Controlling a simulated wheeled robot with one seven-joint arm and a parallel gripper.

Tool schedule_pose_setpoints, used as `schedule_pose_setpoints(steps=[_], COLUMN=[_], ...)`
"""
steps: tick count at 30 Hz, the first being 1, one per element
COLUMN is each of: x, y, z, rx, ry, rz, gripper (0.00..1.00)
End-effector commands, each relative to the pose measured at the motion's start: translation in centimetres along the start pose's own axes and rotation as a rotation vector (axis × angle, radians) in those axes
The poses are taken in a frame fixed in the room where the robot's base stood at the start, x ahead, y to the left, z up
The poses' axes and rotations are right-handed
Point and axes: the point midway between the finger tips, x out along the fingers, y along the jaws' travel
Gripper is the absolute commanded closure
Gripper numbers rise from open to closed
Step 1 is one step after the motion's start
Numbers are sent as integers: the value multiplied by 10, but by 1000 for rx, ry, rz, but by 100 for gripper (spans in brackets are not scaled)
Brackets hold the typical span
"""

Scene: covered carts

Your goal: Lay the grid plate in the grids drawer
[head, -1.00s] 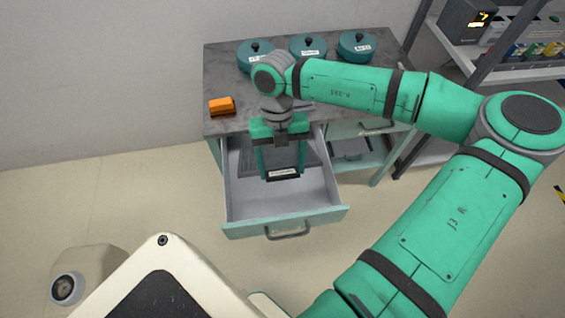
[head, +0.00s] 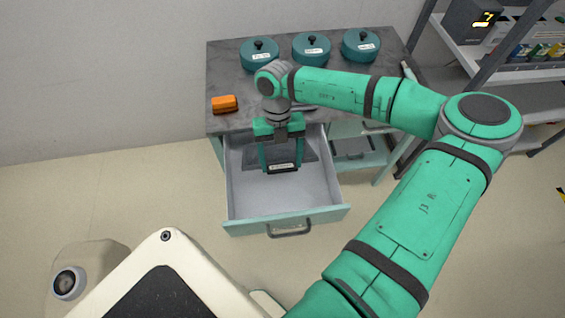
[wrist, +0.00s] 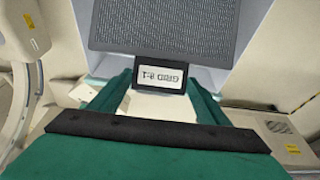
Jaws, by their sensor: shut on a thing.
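The grid plate (wrist: 165,28) is a dark grey, finely meshed sheet with a black tab bearing a white label that reads GRID, upside down in the wrist view. My gripper (head: 281,168) has green fingers, shut on this tab. In the head view the plate (head: 309,150) lies flat behind the fingers, over the back part of the open drawer (head: 250,206). The drawer is pulled out of the cart, pale grey inside and with no other object visible in it. I cannot tell whether the plate touches the drawer floor. My fingers hide part of the plate.
The cart top (head: 228,62) carries several lidded teal pots, one of them a pot (head: 259,56) at left, and an orange block (head: 224,104). An open compartment (head: 352,148) lies right of the drawer. A shelf (head: 520,90) stands at far right. The drawer's front half is clear.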

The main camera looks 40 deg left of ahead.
Motion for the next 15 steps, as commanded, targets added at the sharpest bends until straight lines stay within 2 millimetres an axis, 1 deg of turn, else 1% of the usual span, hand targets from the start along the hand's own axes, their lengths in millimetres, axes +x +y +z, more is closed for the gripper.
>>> schedule_pose_setpoints(steps=[6, 15], x=[6, 10], y=[1, 0], z=[17, 32], rx=[1, 0], ry=[0, 0], rz=[1, 0], gripper=[55, 55])
